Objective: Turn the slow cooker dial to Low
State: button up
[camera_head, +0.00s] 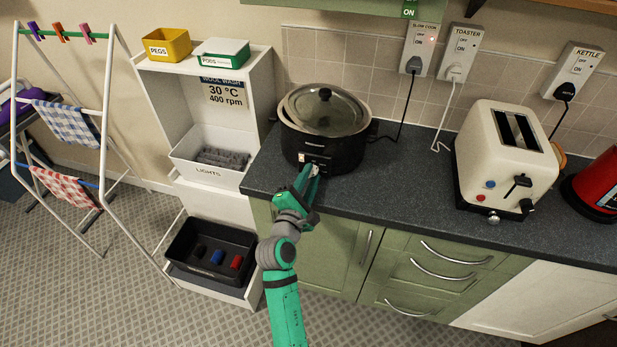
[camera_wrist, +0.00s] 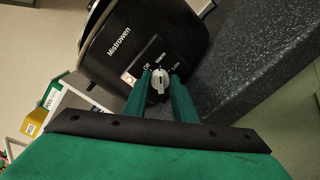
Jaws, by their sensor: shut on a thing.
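The black slow cooker (camera_head: 340,153) with a glass lid (camera_head: 322,108) stands on the dark worktop, left of the toaster. Its front also shows in the wrist view (camera_wrist: 115,50), tilted. The pale dial (camera_wrist: 159,82) sits on the cooker's front, among labels that look like Off, Warm and Low. The dial's upper end seems to point near Warm, but its exact setting is hard to tell. My gripper (camera_head: 312,171) is at the cooker's front; in the wrist view its green fingers (camera_wrist: 161,84) stand either side of the dial, shut on it.
A cream toaster (camera_head: 505,165) and a red kettle (camera_head: 600,185) stand to the right. Labelled sockets, including the slow cooker's (camera_head: 419,48), are on the wall. White shelving (camera_head: 262,85) stands left of the worktop. The worktop between cooker and toaster is clear apart from cords.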

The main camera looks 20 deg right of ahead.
jog(key=m, duration=0.4)
jog(key=shift+s, duration=0.1)
jog(key=m+y, duration=0.1)
jog(key=m, duration=0.3)
jog(key=shift+f+m, duration=0.1)
jog(key=shift+m, duration=1)
jog(key=o, duration=1)
jog(key=shift+o, duration=0.2)
